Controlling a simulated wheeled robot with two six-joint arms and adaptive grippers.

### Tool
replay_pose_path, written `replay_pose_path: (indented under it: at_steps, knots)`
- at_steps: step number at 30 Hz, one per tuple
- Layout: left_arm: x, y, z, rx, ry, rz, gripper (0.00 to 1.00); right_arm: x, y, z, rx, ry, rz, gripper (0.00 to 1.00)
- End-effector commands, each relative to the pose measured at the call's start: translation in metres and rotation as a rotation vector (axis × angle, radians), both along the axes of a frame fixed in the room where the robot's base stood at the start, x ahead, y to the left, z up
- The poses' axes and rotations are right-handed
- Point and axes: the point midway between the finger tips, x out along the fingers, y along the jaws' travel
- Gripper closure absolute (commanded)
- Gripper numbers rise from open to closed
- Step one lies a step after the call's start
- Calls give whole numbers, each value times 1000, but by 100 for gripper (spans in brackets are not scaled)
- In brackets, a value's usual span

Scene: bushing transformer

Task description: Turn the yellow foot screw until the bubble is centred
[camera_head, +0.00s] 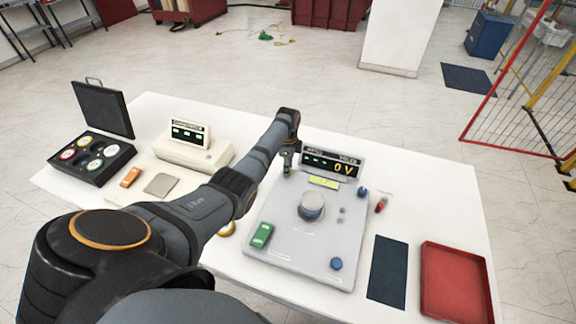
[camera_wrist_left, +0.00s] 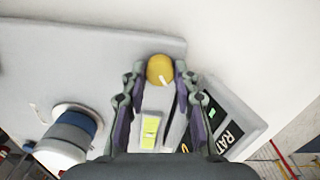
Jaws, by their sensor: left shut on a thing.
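The yellow foot screw (camera_wrist_left: 160,68) is a round knob with a white mark, at the far edge of the grey plate (camera_head: 298,256). My left gripper (camera_wrist_left: 162,76) is shut on it, one finger on each side; in the head view the gripper (camera_head: 288,160) reaches down at the plate's back left corner, hiding the screw. The yellow-green level vial (camera_head: 323,182) lies on the plate beside the gripper and shows between the fingers in the wrist view (camera_wrist_left: 150,128). The bubble is too small to tell.
A round post (camera_head: 311,207) and a green block (camera_head: 261,235) are on the plate. A dark mat (camera_head: 388,270) and red tray (camera_head: 455,283) lie right. A white instrument (camera_head: 193,150) and open black case (camera_head: 100,150) stand left.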

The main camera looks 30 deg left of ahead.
Motion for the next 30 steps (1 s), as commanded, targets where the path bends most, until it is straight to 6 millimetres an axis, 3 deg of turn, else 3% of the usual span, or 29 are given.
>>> replay_pose_path:
  at_steps: [12,28,29,30]
  knots:
    - [1,0,1,0,-3,-179,100,0,0,4,0,0,0,100]
    - [1,0,1,0,-4,-203,100,0,4,4,4,0,-2,100]
    - [1,0,2,0,-4,-203,69,0,4,4,4,0,-2,100]
    - [1,0,2,0,-4,-202,64,0,4,4,4,0,-2,100]
